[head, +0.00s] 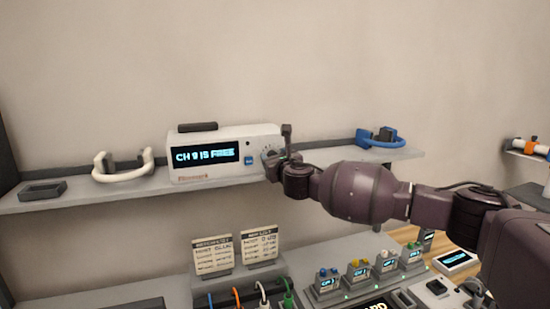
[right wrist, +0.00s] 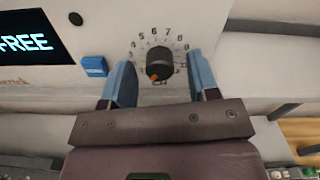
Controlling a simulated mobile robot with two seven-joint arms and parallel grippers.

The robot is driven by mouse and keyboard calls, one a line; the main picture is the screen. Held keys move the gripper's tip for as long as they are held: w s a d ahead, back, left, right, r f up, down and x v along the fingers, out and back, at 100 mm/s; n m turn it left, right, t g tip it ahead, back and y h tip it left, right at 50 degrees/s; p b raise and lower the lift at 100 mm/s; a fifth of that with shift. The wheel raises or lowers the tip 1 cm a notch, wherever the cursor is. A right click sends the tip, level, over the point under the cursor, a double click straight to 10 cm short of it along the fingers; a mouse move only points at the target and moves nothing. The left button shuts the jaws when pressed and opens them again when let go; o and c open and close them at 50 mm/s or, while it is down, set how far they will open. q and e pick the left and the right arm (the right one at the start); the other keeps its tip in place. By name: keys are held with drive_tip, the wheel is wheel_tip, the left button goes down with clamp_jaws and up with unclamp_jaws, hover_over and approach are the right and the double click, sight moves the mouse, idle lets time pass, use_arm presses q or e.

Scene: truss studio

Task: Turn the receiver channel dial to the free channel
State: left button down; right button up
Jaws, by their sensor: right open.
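The white receiver (head: 215,172) stands on the wall shelf in the head view. Its lit display (head: 205,155) reads "CH 9 IS FREE"; the right wrist view shows the end of it, "FREE" (right wrist: 25,42). The dark channel dial (right wrist: 160,60) has an orange mark at its lower edge, pointing down and slightly left. Numerals 4 to 8 show around its top; lower ones are hard to read. My right gripper (right wrist: 162,78) is open, its blue fingers on either side of the dial, with gaps visible. In the head view my right gripper (head: 276,160) hides the dial. My left gripper is not in view.
A blue button (right wrist: 94,66) sits left of the dial. The shelf (head: 130,192) also bears a white headset-like band (head: 122,175), a dark tray (head: 43,190) and a blue band (head: 380,142). Below are two cards (head: 212,256) and a console with several small displays (head: 328,284).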

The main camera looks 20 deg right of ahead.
drive_tip(key=shift+c, duration=0.5)
drive_tip(key=c, duration=0.8)
drive_tip(key=shift+c, duration=0.2)
